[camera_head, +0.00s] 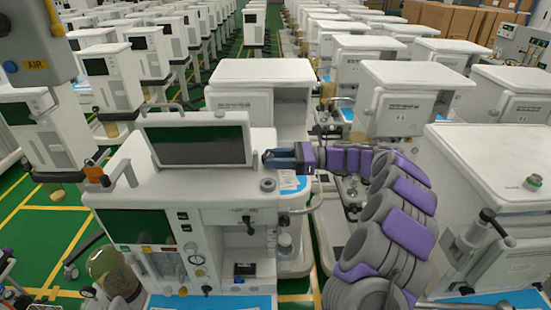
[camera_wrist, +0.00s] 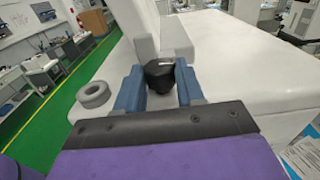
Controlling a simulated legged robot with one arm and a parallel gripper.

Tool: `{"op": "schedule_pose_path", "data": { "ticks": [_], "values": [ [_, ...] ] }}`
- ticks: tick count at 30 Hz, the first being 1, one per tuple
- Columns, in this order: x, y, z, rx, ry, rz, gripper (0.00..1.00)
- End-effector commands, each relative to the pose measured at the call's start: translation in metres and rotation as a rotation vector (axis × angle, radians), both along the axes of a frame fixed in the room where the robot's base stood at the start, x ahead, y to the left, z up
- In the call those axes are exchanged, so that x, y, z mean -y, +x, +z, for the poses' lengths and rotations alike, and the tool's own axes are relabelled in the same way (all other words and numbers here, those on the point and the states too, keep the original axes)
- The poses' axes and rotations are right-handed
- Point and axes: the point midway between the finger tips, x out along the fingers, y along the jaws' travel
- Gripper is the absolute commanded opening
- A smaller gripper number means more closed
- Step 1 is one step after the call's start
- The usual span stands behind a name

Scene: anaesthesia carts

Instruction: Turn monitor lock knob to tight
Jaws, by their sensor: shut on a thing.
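The monitor (camera_head: 198,143) stands tilted on top of a white anaesthesia cart (camera_head: 190,187), its dark screen facing my body camera. The black lock knob (camera_wrist: 159,75) shows in the wrist view, at the base of a white upright part (camera_wrist: 147,35). My gripper (camera_wrist: 160,88) has its two blue fingers on either side of the knob and is shut on it. In the head view my gripper (camera_head: 278,158) reaches in from the right, beside the monitor's lower right corner. The knob is hidden there by the fingers. I cannot tell how far the knob is turned.
A grey ring-shaped part (camera_wrist: 94,93) sits on the cart top left of my fingers; it also shows in the head view (camera_head: 267,184). Several similar carts (camera_head: 262,75) stand close behind and to the right. Green floor (camera_wrist: 60,131) lies open at left.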

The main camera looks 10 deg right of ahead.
Motion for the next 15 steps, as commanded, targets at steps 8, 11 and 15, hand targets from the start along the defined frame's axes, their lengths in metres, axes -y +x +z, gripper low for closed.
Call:
{"op": "schedule_pose_path", "data": {
  "ticks": [8, 11, 15],
  "values": [
    [0.0017, 0.0006, 0.0008, 0.002, 0.0, -0.02, 0.07],
    [0.0019, 0.0001, 0.0008, 0.0, 0.001, -0.046, 0.07],
    [0.0012, -0.0016, 0.0013, 0.0, 0.002, -0.101, 0.07]
  ]
}}
